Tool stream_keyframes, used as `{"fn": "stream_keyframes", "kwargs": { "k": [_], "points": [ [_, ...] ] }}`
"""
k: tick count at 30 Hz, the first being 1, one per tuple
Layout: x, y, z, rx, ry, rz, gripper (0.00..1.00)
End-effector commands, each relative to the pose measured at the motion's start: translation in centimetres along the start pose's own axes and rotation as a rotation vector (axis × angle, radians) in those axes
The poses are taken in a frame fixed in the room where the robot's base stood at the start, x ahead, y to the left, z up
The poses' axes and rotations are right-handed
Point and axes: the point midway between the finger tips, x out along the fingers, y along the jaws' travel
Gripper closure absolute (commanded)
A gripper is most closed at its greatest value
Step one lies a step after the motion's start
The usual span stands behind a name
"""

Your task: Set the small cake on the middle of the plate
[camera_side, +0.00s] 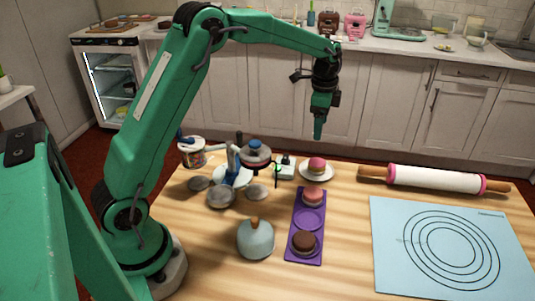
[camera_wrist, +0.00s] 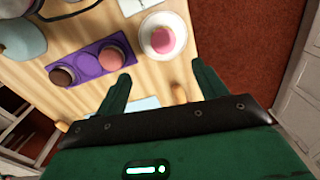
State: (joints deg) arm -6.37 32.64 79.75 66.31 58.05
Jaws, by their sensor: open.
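A small cake (camera_side: 316,164) with a pink top and yellowish lower part sits on a white plate (camera_side: 329,174) at the back of the table. In the wrist view the cake (camera_wrist: 163,41) lies within the plate (camera_wrist: 146,32), near its middle; I cannot tell whether it is exactly centred. My gripper (camera_side: 318,135) hangs above and beyond the plate, pointing down, clear of the cake. In the wrist view my gripper (camera_wrist: 163,85) has its fingers wide apart with nothing between them.
A purple tray (camera_side: 294,256) holds a pink cake (camera_side: 312,196) and a chocolate cake (camera_side: 303,241), with an empty round between. A rolling pin (camera_side: 440,180) and blue mat (camera_side: 385,260) lie right.

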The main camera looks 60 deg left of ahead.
Motion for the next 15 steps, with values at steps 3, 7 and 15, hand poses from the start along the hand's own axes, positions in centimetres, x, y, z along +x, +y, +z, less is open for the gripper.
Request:
{"fn": "stream_keyframes", "kwargs": {
  "k": [3, 7, 15],
  "points": [
    [-2.0, 1.4, 0.4, -0.045, 0.015, -0.023, 0.29],
    [-4.4, 3.3, 1.1, -0.113, 0.038, -0.052, 0.29],
    [-8.7, 8.2, 3.3, -0.268, 0.097, -0.107, 0.29]
  ]
}}
